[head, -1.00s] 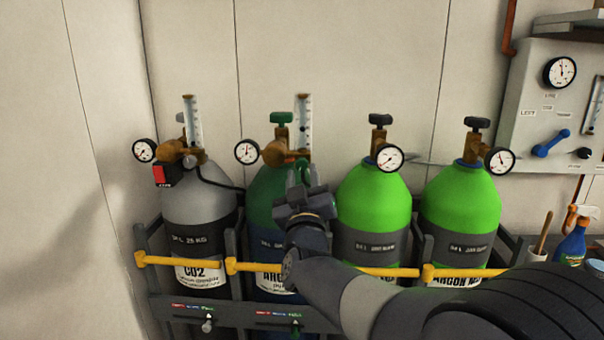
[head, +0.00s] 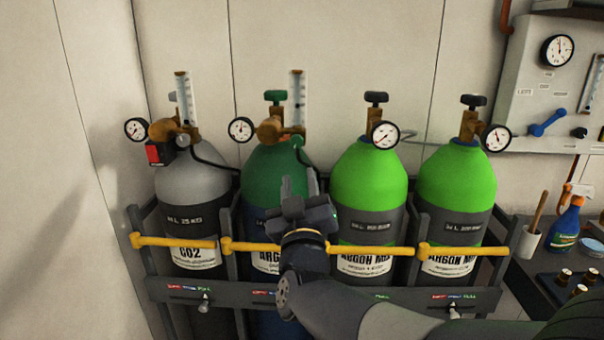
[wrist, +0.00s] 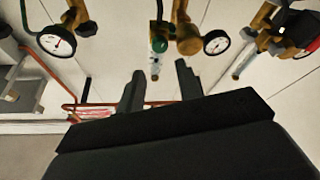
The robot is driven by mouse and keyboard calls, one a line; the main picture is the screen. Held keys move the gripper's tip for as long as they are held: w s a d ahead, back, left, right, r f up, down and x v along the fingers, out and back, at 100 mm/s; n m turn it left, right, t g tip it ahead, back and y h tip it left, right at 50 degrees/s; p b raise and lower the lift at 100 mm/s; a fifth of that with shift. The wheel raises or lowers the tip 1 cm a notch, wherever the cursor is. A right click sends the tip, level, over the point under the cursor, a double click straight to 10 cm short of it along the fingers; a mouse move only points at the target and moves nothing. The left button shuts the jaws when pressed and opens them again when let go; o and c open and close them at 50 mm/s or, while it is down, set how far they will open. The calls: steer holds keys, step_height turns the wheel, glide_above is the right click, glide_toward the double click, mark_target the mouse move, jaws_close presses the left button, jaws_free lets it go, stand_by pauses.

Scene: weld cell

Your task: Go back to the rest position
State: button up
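My gripper (head: 300,192) is in front of the dark green argon cylinder (head: 266,172) in the head view, below its regulator. In the wrist view its two fingers (wrist: 158,88) stand apart with nothing between them. Beyond the fingertips is the dark green cylinder's regulator (wrist: 188,38), with a round green knob (wrist: 159,44) beside it. A clear gap shows between the fingers and the regulator in the wrist view. My arm hides the lower part of the dark green cylinder.
A grey CO2 cylinder (head: 190,190) stands left, two bright green cylinders (head: 368,180) right. A yellow bar (head: 180,241) crosses their front. A gauge panel (head: 540,95) hangs right, above a bench with a spray bottle (head: 566,225). Bare wall lies left.

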mark_target(297, 145)
steer(key=p+x, duration=0.2)
steer(key=x, duration=0.8)
steer(key=shift+w+r, duration=0.1)
steer(key=shift+w, duration=0.25)
steer(key=shift+s+m+h, duration=0.1)
steer(key=shift+m+h, duration=0.5)
steer(key=shift+m, duration=0.7)
steer(key=shift+n, duration=0.3)
